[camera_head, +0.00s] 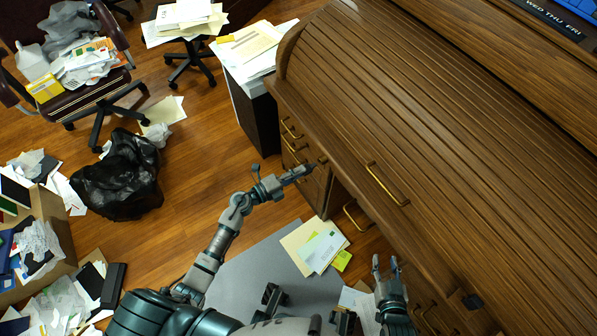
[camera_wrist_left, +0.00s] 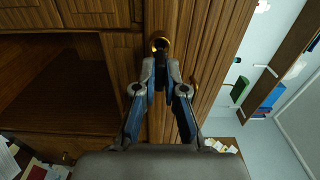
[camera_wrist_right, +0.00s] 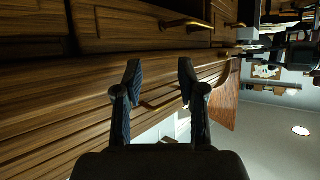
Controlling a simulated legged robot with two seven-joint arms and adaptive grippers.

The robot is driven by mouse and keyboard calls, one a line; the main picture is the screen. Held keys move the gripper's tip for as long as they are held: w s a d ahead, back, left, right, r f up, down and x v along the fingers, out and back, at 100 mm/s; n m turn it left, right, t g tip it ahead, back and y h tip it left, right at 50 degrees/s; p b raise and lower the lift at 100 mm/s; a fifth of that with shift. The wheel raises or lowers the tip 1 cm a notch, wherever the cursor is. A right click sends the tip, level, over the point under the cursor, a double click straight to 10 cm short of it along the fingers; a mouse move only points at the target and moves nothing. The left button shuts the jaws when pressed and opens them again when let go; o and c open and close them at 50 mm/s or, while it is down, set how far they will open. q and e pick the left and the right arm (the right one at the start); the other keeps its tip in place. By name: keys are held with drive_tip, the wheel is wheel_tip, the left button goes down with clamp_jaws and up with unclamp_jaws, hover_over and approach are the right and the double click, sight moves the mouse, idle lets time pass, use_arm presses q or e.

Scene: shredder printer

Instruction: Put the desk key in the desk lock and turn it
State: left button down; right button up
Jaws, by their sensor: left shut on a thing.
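The wooden roll-top desk (camera_head: 440,130) fills the right of the head view. My left gripper (camera_head: 309,168) is at its front edge, beside the drawers. In the left wrist view its fingers (camera_wrist_left: 167,72) are nearly together, shut on the desk key, which they mostly hide. A round brass desk lock (camera_wrist_left: 160,44) shows right at the fingertips on the wood. I cannot tell whether the key is inside the lock. My right gripper (camera_head: 386,265) is open and empty, lower along the desk front. Its spread fingers also show in the right wrist view (camera_wrist_right: 158,80).
A brass handle (camera_head: 387,184) is on the roll-top, and drawers with brass handles line the desk front. Papers (camera_head: 318,246) lie on the floor below. A black bag (camera_head: 118,177) and a full cardboard box (camera_head: 45,240) are at the left. Some wood floor between is clear.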

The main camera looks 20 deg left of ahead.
sight(307, 167)
use_arm(q)
drive_tip(key=shift+w+d, duration=0.1)
drive_tip(key=shift+w, duration=0.05)
idle(0.5)
drive_tip(key=shift+x, duration=1.4)
drive_tip(key=c, duration=1.2)
unclamp_jaws()
